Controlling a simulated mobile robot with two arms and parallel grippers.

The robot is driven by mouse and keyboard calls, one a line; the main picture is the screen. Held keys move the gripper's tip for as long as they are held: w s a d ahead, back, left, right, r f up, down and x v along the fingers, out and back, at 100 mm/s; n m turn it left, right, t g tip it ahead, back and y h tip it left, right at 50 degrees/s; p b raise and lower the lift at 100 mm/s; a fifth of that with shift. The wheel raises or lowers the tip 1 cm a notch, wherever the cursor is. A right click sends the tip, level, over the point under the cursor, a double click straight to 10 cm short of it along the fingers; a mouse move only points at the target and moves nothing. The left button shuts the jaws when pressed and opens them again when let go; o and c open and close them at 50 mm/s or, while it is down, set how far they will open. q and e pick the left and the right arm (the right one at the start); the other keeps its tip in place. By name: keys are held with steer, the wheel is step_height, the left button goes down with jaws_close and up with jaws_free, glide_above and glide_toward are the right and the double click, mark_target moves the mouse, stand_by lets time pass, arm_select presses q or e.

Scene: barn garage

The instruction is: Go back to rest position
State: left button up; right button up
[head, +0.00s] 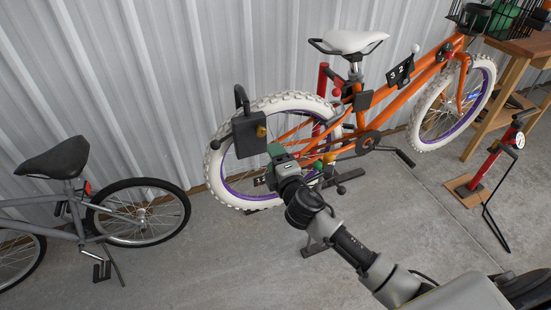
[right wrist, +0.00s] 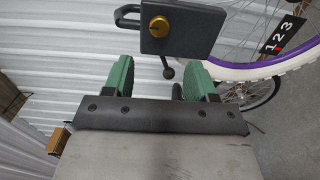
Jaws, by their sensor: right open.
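My right gripper (head: 278,152) has green fingers and is near the rear wheel of the orange bicycle (head: 388,98). In the right wrist view the two green fingers (right wrist: 160,78) stand wide apart, with nothing visibly held between them. A dark grey box-shaped lock (head: 249,134) with a shackle and a gold knob is at the rear wheel, just beyond the fingers. In the right wrist view the lock (right wrist: 186,40) shows past the fingertips, and I cannot tell whether they touch it. My left gripper is not in view.
A grey bicycle (head: 141,213) stands at the left by the corrugated white wall (head: 160,60). The concrete floor (head: 200,275) at front left is clear.

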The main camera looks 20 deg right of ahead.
steer(key=s+d+f+m+g+p, duration=0.1)
steer(key=s+f+m+g, duration=0.3)
steer(key=f, duration=0.7)
steer(key=s+d+f+m+g+h, duration=0.1)
steer(key=s+d+f+g, duration=0.1)
steer(key=s+f, duration=0.7)
steer(key=s+d+f+m+g+p, duration=0.1)
steer(key=s+f+m+g, duration=0.2)
steer(key=f, duration=0.9)
steer(key=s+f+m+g, duration=0.2)
steer(key=s+f, duration=0.3)
steer(key=s, duration=0.6)
steer(key=s+f+m+g+p, duration=0.1)
steer(key=s+f+m+g, duration=0.2)
steer(key=s, duration=0.9)
steer(key=s+f+m+g, duration=0.3)
steer(key=s+f, duration=0.4)
steer(key=s, duration=0.4)
steer(key=shift+s+a+p, duration=0.25)
steer(key=shift+p, duration=0.1)
steer(key=shift+f, duration=0.1)
steer(key=shift+c, duration=0.5)
